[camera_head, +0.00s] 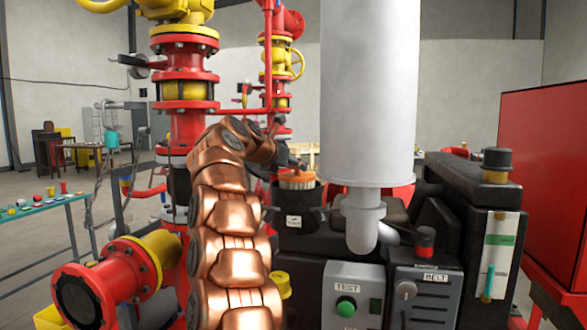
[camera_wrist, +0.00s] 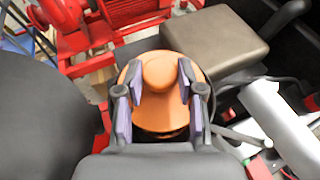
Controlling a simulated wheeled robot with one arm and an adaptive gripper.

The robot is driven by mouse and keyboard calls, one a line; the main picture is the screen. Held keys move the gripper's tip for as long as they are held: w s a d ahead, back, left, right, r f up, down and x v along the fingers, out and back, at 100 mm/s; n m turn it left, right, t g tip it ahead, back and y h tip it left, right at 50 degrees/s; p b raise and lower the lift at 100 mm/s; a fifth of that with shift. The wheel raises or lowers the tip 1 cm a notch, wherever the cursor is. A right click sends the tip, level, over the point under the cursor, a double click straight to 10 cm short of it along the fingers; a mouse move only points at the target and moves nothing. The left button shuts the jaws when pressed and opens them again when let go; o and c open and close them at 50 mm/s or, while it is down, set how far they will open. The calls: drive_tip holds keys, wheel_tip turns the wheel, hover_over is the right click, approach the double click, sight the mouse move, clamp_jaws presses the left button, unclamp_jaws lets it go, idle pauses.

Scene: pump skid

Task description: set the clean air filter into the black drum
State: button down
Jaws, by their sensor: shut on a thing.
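The air filter shows as an orange, ribbed round top (camera_head: 297,180) at the mouth of the black drum (camera_head: 292,215), which bears a small white label. In the wrist view the filter's orange disc (camera_wrist: 155,118) has a raised knob in its middle. My gripper (camera_wrist: 158,78) has its two purple-padded fingers on either side of this knob, shut on it. In the head view the gripper is small and dark at the end of my copper arm, just above the filter. The filter's lower part is hidden, so I cannot tell how deep it sits in the drum.
A large grey-white cylinder (camera_head: 370,95) stands right of the drum. Red and yellow piping (camera_head: 185,90) rises at the left. A red panel (camera_head: 545,180) is at the right.

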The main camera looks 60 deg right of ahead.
drive_tip(key=shift+f+b, duration=0.55)
drive_tip(key=shift+f, duration=0.1)
drive_tip(key=c, duration=0.7)
unclamp_jaws()
drive_tip(key=shift+r, duration=0.15)
drive_tip(key=shift+r+p, duration=0.5)
drive_tip(key=shift+p, duration=0.1)
drive_tip(key=b+v, duration=0.2)
drive_tip(key=v, duration=1)
drive_tip(key=shift+w, duration=0.1)
